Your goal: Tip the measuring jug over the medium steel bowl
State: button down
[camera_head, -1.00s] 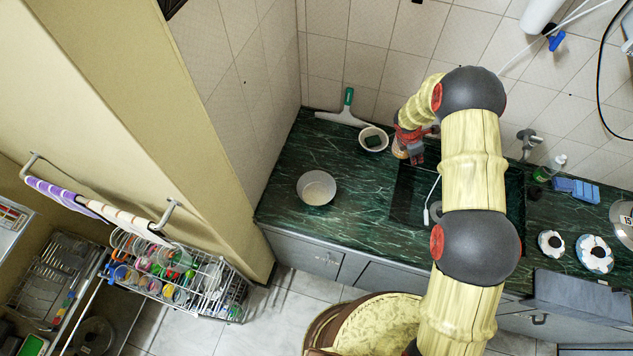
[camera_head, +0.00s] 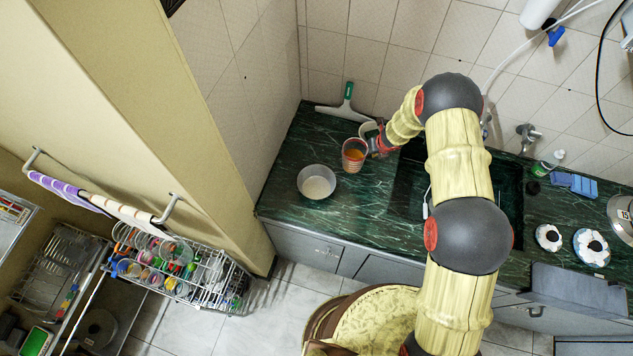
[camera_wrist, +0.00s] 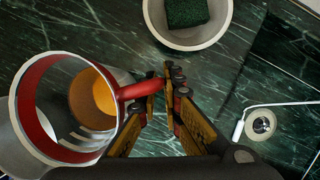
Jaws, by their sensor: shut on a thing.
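The measuring jug (camera_head: 353,155) is clear with a red rim and red handle, and holds an orange content at its bottom. My gripper (camera_wrist: 157,100) is shut on the jug's red handle. In the wrist view the jug (camera_wrist: 40,128) is at the left, its mouth facing the camera. In the head view it looks about upright, above the green counter. The medium steel bowl (camera_head: 317,182) stands on the counter to the left of the jug and nearer the front edge. Something pale shows inside the bowl. The jug is beside the bowl, not over it.
A small pale bowl with a dark green sponge (camera_wrist: 188,12) is behind my gripper. A squeegee (camera_head: 345,106) lies by the back wall. The sink (camera_head: 408,190) is to the right. The counter (camera_head: 285,200) around the steel bowl is clear.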

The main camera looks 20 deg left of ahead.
jog(key=shift+s+a+f+n+y, duration=0.35)
jog(key=shift+a+n, duration=0.2)
jog(key=shift+n, duration=0.15)
jog(key=b, duration=0.3)
